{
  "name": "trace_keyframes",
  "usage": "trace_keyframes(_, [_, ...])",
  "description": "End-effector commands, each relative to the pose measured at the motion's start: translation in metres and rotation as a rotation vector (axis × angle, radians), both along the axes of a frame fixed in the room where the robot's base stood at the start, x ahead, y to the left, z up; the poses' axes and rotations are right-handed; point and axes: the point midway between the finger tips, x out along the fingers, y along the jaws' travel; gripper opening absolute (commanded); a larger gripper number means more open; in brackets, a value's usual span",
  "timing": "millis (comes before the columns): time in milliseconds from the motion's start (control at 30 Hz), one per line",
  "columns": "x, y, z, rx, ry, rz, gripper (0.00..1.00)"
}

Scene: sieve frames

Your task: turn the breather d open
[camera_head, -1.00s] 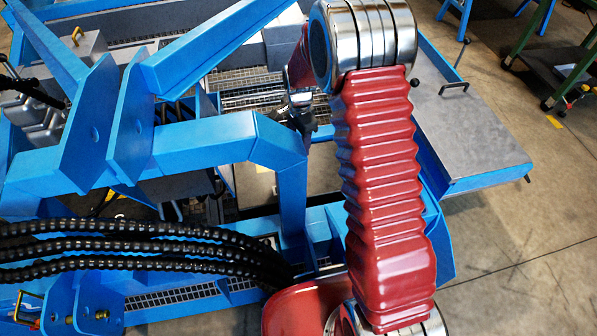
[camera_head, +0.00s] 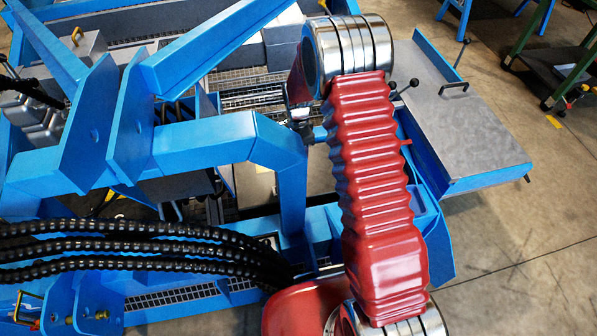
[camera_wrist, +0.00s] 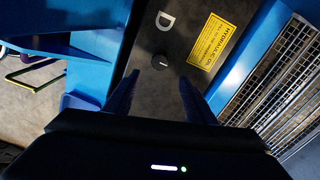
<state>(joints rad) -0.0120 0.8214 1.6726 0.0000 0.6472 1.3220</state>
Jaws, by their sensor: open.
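In the wrist view, the breather d (camera_wrist: 159,62) is a small round dark knob with a light mark on its face. It sits on a dark panel below a pale letter D (camera_wrist: 165,22). My gripper (camera_wrist: 156,92) reaches up from the bottom of that view, its two dark fingers apart. The knob lies beyond the fingertips, between their lines, and nothing is between the fingers. In the head view my red arm covers part of the machine, and I cannot make out the knob there.
A yellow label marked hydraulic oil (camera_wrist: 211,42) is right of the knob. A metal grating (camera_wrist: 285,80) lies farther right, and a blue beam (camera_wrist: 85,60) stands at left. In the head view, a blue frame (camera_head: 210,143) and black hoses (camera_head: 120,245) are left of my arm.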

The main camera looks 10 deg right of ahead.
Motion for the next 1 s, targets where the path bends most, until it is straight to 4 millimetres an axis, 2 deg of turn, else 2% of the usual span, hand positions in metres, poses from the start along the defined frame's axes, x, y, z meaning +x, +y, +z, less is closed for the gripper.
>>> trace_keyframes(200, [-0.001,0.0,-0.033,0.0,0.004,0.001,0.5])
trace_keyframes(700, [-0.001,0.001,-0.099,-0.001,0.002,0.001,0.5])
trace_keyframes(1000, [0.0,0.001,-0.114,0.0,0.0,0.001,0.5])
